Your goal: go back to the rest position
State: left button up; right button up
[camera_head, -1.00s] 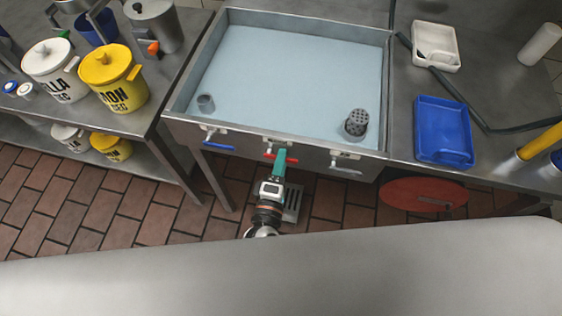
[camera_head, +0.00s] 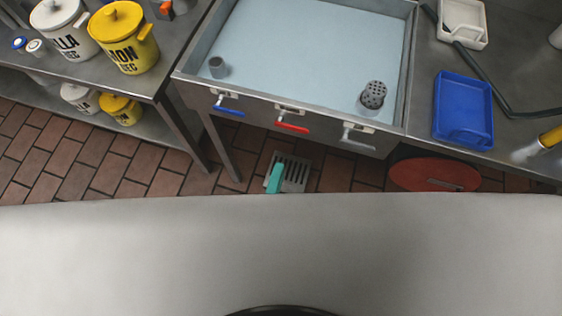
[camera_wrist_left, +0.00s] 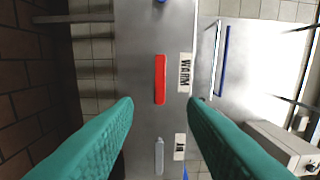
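My left gripper (camera_head: 275,178) shows only as a teal finger above the floor drain, in front of the basin. My own pale body hides the rest of it in the head view. In the left wrist view the two teal fingers (camera_wrist_left: 160,102) stand wide apart with nothing between them. A red lever (camera_wrist_left: 160,79) on the basin front, beside a WARM label (camera_wrist_left: 185,73), lies beyond the fingers. It also shows in the head view (camera_head: 292,127), apart from the gripper. My right gripper is not in view.
The steel basin (camera_head: 398,100) holds a light blue surface. A blue lever (camera_head: 229,111) and a grey lever (camera_head: 358,143) flank the red one. A blue tray (camera_head: 463,108) lies on the right counter. Yellow (camera_head: 124,42) and white (camera_head: 62,25) pots stand on the left table. A floor drain (camera_head: 293,172) lies below.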

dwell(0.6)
pick_arm(q)
jog(key=s+a+f+m+g, duration=0.1)
jog(key=a+f+m+g, duration=0.15)
jog(key=f, duration=0.55)
jog(key=s+a+f+m+g, duration=0.2)
jog(key=f+m, duration=0.2)
jog(key=f, duration=0.5)
jog(key=s+a+f+m+g, duration=0.1)
jog(key=a+f+m+g, duration=0.2)
jog(key=f, duration=0.5)
jog(key=s+a+f+m+g+y, duration=0.5)
jog(key=s+a+f+m+g, duration=0.2)
jog(key=s+a+f, duration=0.8)
jog(key=s+f+g, duration=0.1)
jog(key=s, duration=0.1)
jog(key=shift+s+a+f+g+y, duration=0.3)
jog(key=shift+a+f+g, duration=0.05)
jog(key=shift+m, duration=0.25)
